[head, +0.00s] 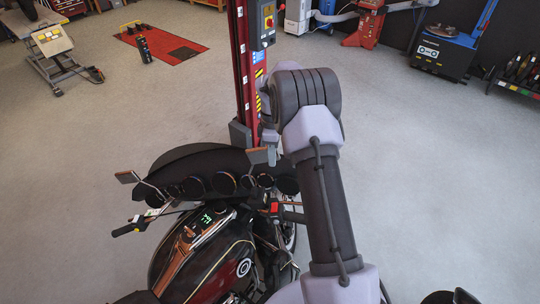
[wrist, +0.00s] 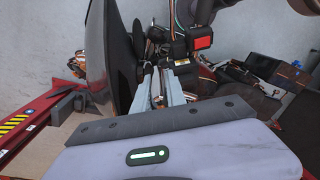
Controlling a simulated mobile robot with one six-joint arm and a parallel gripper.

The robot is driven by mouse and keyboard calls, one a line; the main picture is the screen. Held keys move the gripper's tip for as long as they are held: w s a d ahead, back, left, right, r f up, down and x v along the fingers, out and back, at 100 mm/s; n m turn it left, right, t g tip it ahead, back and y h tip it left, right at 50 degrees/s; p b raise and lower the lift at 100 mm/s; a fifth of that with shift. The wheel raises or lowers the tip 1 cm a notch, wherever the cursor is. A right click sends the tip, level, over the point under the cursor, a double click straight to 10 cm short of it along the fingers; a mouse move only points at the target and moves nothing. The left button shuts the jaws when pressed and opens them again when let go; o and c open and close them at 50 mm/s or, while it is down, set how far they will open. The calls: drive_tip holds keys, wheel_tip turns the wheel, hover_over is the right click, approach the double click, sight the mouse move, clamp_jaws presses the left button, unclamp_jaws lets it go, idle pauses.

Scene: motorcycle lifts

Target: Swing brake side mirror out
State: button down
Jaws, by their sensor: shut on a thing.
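The motorcycle (head: 205,255) stands below me with a dark fairing (head: 200,160) at its front. The brake side mirror (head: 258,156) is a small flat head on a thin stalk, at the right end of the fairing, near the right handlebar. The other mirror (head: 127,177) stands out at the left. My gripper (wrist: 160,75) shows in the wrist view with its two pale fingers close together, beside the fairing (wrist: 98,50) and the red switch housing (wrist: 203,42). It is shut on the mirror, though the contact itself is hard to make out. In the head view my arm largely hides the gripper.
A red lift post (head: 243,70) with a control box rises right behind the fairing, close to my arm. It also shows at the left of the wrist view (wrist: 40,120). The grey floor (head: 440,190) to the right is clear. Workshop machines stand at the back.

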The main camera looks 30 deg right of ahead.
drive_tip(key=c, duration=1.4)
unclamp_jaws()
drive_tip(key=shift+w+d, duration=0.1)
drive_tip(key=shift+o, duration=0.2)
drive_tip(key=shift+r, duration=0.1)
wheel_tip(320, 180, up, 17)
drive_tip(key=w, duration=0.2)
drive_tip(key=shift+d, duration=0.4)
drive_tip(key=shift+w, duration=0.1)
